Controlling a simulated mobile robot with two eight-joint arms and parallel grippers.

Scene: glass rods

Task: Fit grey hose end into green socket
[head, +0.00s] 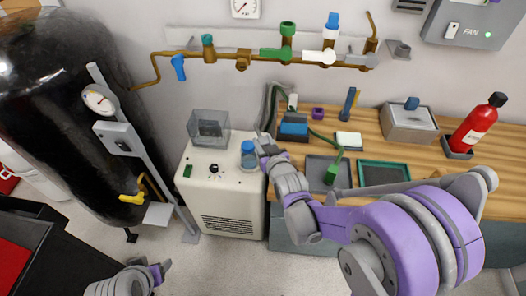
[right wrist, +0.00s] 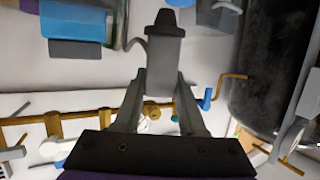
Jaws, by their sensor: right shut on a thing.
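My right gripper (right wrist: 160,85) is shut on a grey hose end, a grey cylinder (right wrist: 161,62) with a dark tip. In the head view my right gripper (head: 263,146) is over the right edge of the white cabinet, close to a blue-lidded jar; the hose end is hard to make out there. A green fitting (head: 287,30) stands upright on the brown wall pipe, above and apart from the gripper, with a green block (head: 271,53) beside it. I cannot tell which is the socket. My left gripper (head: 160,272) is low at the left, empty-looking, its jaw opening unclear.
The white cabinet (head: 228,215) carries the blue-lidded jar (head: 248,158) and a clear box (head: 208,128). The wooden bench (head: 375,120) holds trays, a metal box (head: 408,122) and a red extinguisher (head: 474,127). A black tank (head: 60,90) stands left.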

